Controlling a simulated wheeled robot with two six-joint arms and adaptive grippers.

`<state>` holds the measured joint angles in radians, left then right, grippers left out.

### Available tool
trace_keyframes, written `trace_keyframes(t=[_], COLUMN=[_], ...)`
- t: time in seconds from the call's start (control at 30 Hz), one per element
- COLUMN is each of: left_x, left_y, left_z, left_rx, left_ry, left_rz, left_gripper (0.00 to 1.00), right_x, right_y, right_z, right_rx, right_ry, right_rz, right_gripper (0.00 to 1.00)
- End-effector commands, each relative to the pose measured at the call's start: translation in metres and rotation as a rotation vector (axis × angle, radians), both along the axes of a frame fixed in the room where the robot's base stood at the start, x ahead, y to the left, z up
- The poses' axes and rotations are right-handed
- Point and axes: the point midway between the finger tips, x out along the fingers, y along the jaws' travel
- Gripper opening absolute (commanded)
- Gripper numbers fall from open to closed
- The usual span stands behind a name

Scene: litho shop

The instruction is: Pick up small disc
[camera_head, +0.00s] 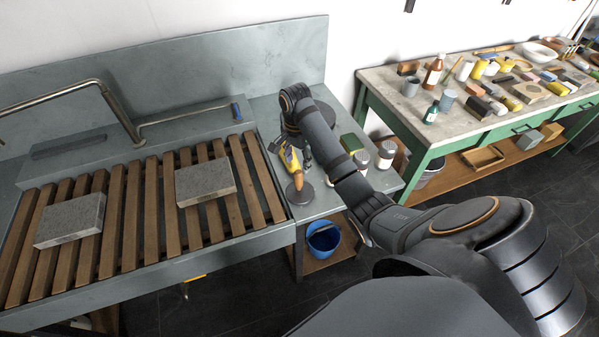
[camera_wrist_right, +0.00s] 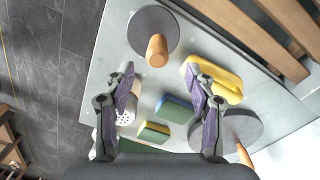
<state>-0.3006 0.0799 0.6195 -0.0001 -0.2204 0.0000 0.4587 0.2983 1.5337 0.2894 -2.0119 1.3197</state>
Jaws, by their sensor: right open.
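The small disc (camera_head: 300,193) is dark grey and round, with an upright wooden handle. It lies near the front edge of the grey side counter, left of my right arm. In the right wrist view the small disc (camera_wrist_right: 140,28) is at the top, beyond the fingertips, with its handle (camera_wrist_right: 157,50) pointing toward the camera. My right gripper (camera_wrist_right: 162,85) is open and empty, its two fingers apart above the counter, apart from the disc. In the head view my right gripper (camera_head: 303,150) is partly hidden by its own arm. My left gripper is not in view.
A larger dark disc (camera_wrist_right: 240,130) lies at the counter's back. A yellow object (camera_wrist_right: 225,84), a blue-green block (camera_wrist_right: 174,108), a green-yellow sponge (camera_wrist_right: 153,132) and a shaker (camera_wrist_right: 126,112) stand close under the fingers. A slatted sink (camera_head: 145,205) is left; a crowded bench is right.

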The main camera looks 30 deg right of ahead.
Motion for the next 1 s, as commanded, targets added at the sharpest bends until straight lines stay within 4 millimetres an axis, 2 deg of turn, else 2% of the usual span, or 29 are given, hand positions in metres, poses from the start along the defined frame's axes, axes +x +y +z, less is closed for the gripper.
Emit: trace_keyframes(t=[0.03, 0.27, 0.5, 0.73, 0.83, 1.0], left_x=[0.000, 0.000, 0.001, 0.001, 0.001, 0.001], left_y=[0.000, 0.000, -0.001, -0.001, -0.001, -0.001], left_z=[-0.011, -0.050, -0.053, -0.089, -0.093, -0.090], left_rx=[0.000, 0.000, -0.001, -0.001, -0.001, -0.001], left_ry=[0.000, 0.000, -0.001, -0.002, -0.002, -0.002], left_rz=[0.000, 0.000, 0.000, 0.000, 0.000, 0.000], left_gripper=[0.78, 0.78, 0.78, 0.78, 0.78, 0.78], right_x=[0.000, -0.001, -0.002, -0.006, -0.006, -0.006], right_y=[0.000, 0.000, 0.000, 0.000, 0.000, 0.000], right_z=[-0.011, -0.051, -0.054, -0.093, -0.104, -0.102], right_rx=[0.000, -0.001, -0.001, -0.001, -0.001, -0.001], right_ry=[0.001, -0.001, -0.001, 0.000, 0.000, -0.001], right_rz=[0.001, 0.002, 0.003, 0.003, 0.003, 0.003], right_gripper=[0.55, 0.55, 0.55, 0.55, 0.55, 0.55])
